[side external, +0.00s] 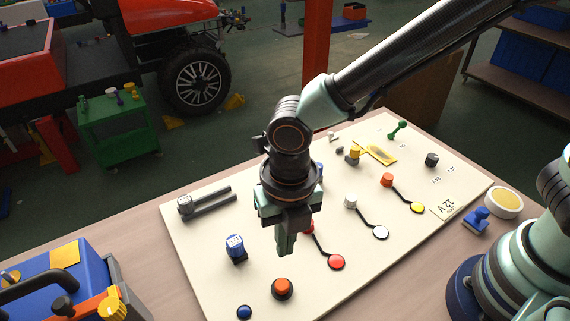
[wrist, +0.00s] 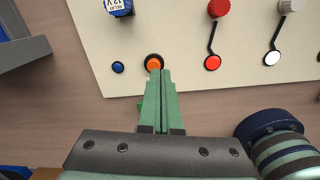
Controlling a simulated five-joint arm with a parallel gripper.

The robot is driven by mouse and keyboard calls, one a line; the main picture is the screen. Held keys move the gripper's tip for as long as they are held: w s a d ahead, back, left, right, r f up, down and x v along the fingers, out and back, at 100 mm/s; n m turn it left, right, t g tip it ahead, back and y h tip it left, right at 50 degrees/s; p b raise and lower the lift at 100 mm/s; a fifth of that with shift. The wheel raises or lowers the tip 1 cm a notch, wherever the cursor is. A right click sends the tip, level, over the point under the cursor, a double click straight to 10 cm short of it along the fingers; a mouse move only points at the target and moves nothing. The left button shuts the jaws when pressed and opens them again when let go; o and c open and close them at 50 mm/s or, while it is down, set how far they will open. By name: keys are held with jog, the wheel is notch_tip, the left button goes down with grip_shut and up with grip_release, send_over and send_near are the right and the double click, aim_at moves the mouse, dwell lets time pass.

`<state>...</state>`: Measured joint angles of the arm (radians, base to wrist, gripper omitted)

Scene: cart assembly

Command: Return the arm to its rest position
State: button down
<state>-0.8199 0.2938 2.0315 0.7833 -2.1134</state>
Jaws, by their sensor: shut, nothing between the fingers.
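My gripper (side external: 287,243) points down above the cream board (side external: 215,285) in the side view, with its fingers together and nothing between them. In the wrist view the closed green fingers (wrist: 160,72) reach up the picture, and their tips overlap the lower edge of the orange button (wrist: 154,62). In the side view the orange button (side external: 283,288) lies just below and in front of the fingertips. I cannot tell the height of the tips above the board. My arm stretches from the fingers up to the top right.
A blue toolbox (side external: 90,270) stands at the left. Bare table borders the board.

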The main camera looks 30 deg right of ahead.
jog(key=w+d+r+m+t+y, duration=0.15)
jog(key=w+d+r+m, duration=0.35)
jog(key=d+r+m, duration=0.7)
jog(key=s+d+r+m+t+h, duration=0.1)
jog(key=d+m+t, duration=0.1)
jog(key=d+m, duration=0.6)
jog(key=s+d+r+m+t, duration=0.1)
jog(key=d+r+m+t, duration=0.1)
jog(key=d+m, duration=0.6)
jog(key=m, duration=0.5)
jog(key=shift+s+m+h, duration=0.25)
jog(key=shift+m+h, duration=0.05)
jog(key=shift+h, duration=0.05)
